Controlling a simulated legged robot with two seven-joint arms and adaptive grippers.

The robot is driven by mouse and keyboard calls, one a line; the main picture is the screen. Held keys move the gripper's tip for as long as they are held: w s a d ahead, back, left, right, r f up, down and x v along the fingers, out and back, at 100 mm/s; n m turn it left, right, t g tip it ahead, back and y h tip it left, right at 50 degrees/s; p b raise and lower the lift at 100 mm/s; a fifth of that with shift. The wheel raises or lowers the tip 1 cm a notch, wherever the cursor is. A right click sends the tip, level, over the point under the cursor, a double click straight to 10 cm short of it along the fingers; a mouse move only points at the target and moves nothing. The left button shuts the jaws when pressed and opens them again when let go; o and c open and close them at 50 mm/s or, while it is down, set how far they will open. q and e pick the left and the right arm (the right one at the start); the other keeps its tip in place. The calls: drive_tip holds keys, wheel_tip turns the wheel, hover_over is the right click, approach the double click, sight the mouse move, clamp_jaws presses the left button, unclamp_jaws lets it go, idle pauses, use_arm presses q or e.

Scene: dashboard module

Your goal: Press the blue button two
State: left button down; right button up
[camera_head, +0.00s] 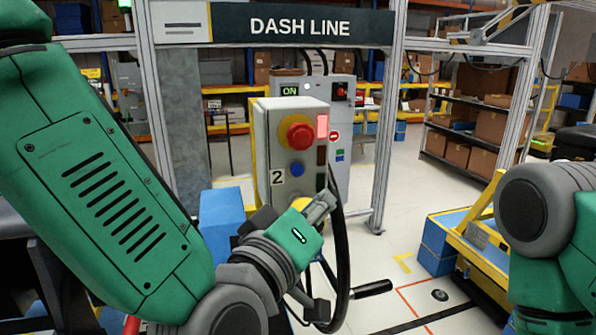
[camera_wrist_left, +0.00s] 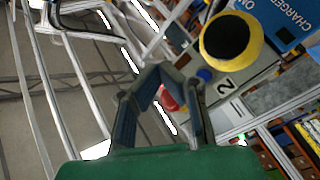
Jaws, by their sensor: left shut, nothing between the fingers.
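A grey control box (camera_head: 262,130) marked "2" stands on a post ahead of me. The blue button (camera_head: 297,169) is on its front face, below a large red button (camera_head: 298,132) with a yellow collar. In the left wrist view the blue button (camera_wrist_left: 204,75) lies just right of the fingertips, and the red button (camera_wrist_left: 168,98) is partly hidden behind the fingers. My left gripper (camera_head: 325,200) is shut and empty, below and right of the blue button in the head view; it also shows in the wrist view (camera_wrist_left: 163,72). No contact with the button is visible. My right gripper is not in view.
A yellow knob with a black centre (camera_wrist_left: 232,40) is close to the fingers. A blue block (camera_head: 222,213) is to the left, and a yellow-blue cart (camera_head: 465,250) at right.

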sight(304, 201)
use_arm(q)
drive_tip(key=w, duration=0.2)
drive_tip(key=w+a, duration=0.1)
drive_tip(key=w, duration=0.1)
drive_tip(key=w+a, duration=0.1)
drive_tip(key=w, duration=0.1)
drive_tip(key=shift+w+a, duration=0.15)
drive_tip(key=shift+w, duration=0.1)
drive_tip(key=shift+w+a, duration=0.3)
drive_tip(key=shift+w, duration=0.25)
drive_tip(key=shift+d, duration=0.45)
drive_tip(key=shift+a, duration=0.3)
drive_tip(key=shift+d, duration=0.15)
drive_tip(key=shift+w+a, duration=0.3)
drive_tip(key=shift+w, duration=0.05)
